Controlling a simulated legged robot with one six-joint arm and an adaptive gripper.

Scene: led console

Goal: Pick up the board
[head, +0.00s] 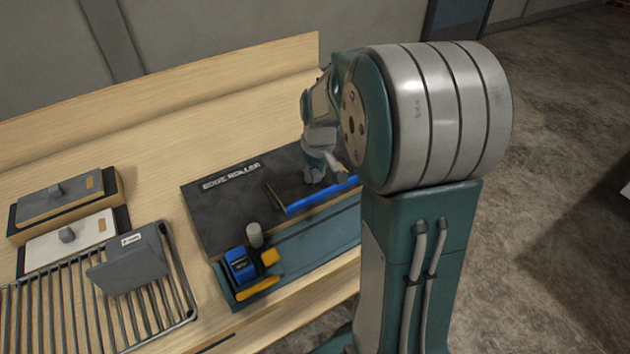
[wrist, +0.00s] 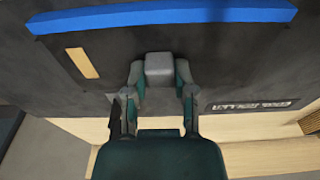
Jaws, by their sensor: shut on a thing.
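The board (head: 292,192) is a dark plate with a blue strip along one long edge. It lies on or just above the dark mat marked EDGE ROLLER; I cannot tell whether it touches. In the wrist view the board (wrist: 220,58) has a yellow-tan tag and a grey block-shaped knob (wrist: 159,66). My gripper (wrist: 158,76) is shut on this knob, one finger on each side. In the head view my gripper (head: 322,170) is over the board, and my arm hides the board's right part.
The mat (head: 212,212) lies on a wooden bench. A blue-and-yellow tool (head: 240,268) and a grey cylinder (head: 254,235) stand in front. A wire rack (head: 60,312) holds a grey label block (head: 128,260). Two knobbed plates, grey (head: 45,198) and white (head: 85,235), lie left.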

